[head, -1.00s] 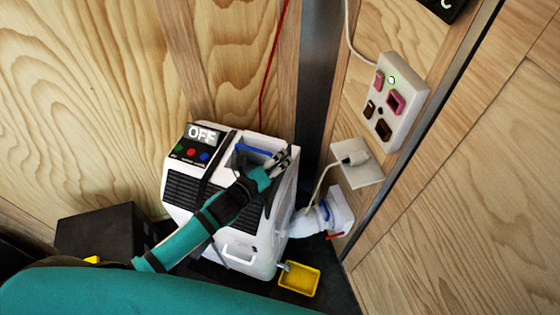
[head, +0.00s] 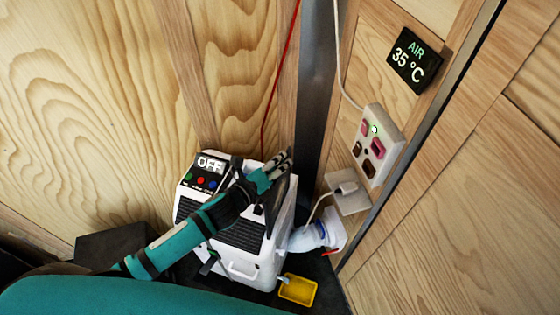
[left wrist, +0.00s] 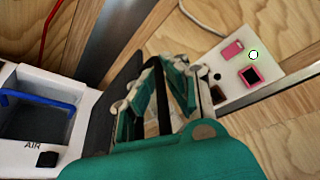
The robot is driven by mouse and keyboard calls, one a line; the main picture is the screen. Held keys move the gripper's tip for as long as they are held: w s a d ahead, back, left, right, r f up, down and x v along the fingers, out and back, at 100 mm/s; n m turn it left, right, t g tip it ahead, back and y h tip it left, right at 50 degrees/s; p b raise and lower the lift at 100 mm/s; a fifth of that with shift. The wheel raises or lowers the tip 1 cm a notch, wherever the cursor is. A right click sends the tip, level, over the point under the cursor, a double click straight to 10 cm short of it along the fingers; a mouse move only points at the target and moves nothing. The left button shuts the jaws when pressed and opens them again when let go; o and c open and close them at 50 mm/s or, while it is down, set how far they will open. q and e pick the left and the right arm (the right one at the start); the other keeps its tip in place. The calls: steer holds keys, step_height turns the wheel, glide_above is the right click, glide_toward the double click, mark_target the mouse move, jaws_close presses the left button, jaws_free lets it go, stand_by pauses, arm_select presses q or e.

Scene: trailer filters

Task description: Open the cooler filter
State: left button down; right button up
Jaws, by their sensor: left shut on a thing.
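The white cooler (head: 262,268) stands on the dark floor against the wall, with an OFF display (head: 209,163) on top. In the left wrist view its top opening (left wrist: 35,125) shows, with a blue bar (left wrist: 45,98) across it and an AIR label below. My left gripper (head: 284,160) is over the right side of the cooler top. A dark, thin panel (left wrist: 108,105), which looks like the filter cover, stands up beside the opening. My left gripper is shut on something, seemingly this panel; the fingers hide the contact. My right gripper is out of view.
A white power outlet (head: 372,150) and a plugged-in white cable (head: 345,188) are on the right wall. A white hose (head: 308,238) joins the cooler to the wall. A yellow tray (head: 298,290) lies in front. An AIR display (head: 414,62) reads 35 °C.

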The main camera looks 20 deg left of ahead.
arm_select(q)
steer(key=shift+w+r, duration=0.15)
steer(key=shift+r, duration=0.2)
steer(key=c, duration=1.7)
jaws_free()
steer(key=shift+f, duration=0.1)
steer(key=v, duration=1.2)
steer(key=shift+f, duration=0.1)
